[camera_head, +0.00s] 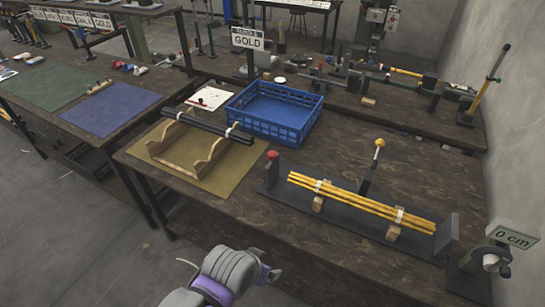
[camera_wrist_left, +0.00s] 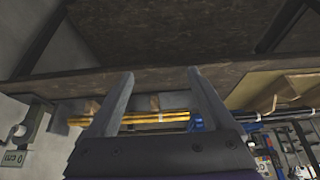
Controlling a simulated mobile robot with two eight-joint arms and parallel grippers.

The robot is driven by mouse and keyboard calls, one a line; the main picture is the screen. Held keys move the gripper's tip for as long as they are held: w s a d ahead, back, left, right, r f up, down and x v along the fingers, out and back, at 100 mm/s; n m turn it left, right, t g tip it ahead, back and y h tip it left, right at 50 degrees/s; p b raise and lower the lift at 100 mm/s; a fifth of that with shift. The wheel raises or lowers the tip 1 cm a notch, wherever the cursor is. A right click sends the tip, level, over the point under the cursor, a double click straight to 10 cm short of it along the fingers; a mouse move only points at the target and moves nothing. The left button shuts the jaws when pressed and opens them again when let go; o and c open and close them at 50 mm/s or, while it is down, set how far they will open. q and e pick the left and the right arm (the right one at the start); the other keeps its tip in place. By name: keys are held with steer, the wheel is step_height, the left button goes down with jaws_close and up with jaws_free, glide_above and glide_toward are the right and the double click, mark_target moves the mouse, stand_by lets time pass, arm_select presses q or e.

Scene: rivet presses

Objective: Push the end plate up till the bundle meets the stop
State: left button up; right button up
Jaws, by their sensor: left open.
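The bundle of yellow rods (camera_head: 362,204) lies across two wooden cradles on a dark base, with white bands around it. The grey end plate (camera_head: 448,236) stands at the right end of the base, apart from the bundle. A red-topped post (camera_head: 273,168), possibly the stop, stands at the left end. My left gripper (camera_wrist_left: 160,73) is open and empty in the left wrist view. The bundle (camera_wrist_left: 130,118) shows beyond its fingers there. In the head view only grey and purple parts of my arm show, in front of the table; the fingertips cannot be made out. My right gripper is not seen.
A lever with a yellow ball (camera_head: 379,143) rises behind the bundle. A "0 cm" display (camera_head: 513,236) stands at the right. A blue crate (camera_head: 274,113) and a wooden rack with dark rods (camera_head: 208,125) are left. The table's front strip is clear.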

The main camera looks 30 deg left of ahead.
arm_select(q)
steer(key=shift+c, duration=1)
steer(key=w+t, duration=0.1)
steer(key=w, duration=0.2)
steer(key=w+t+b, duration=0.1)
steer(key=w, duration=0.3)
steer(key=w+a+t+b, duration=0.1)
steer(key=w, duration=0.3)
steer(key=shift+a+r, duration=0.1)
steer(key=shift+r, duration=0.1)
steer(key=n+t+y+b, duration=0.3)
steer(key=t+y+b, duration=0.1)
steer(key=t, duration=0.4)
glide_toward(271, 159)
steer(key=w, duration=0.4)
steer(key=shift+a+f+t+y, duration=0.3)
steer(key=shift+a+f+t, duration=0.1)
steer(key=shift+a+t, duration=0.1)
steer(key=p+x, duration=0.1)
steer(key=x, duration=0.9)
steer(key=shift+w+p, duration=0.3)
steer(key=shift+p, duration=0.05)
jaws_close()
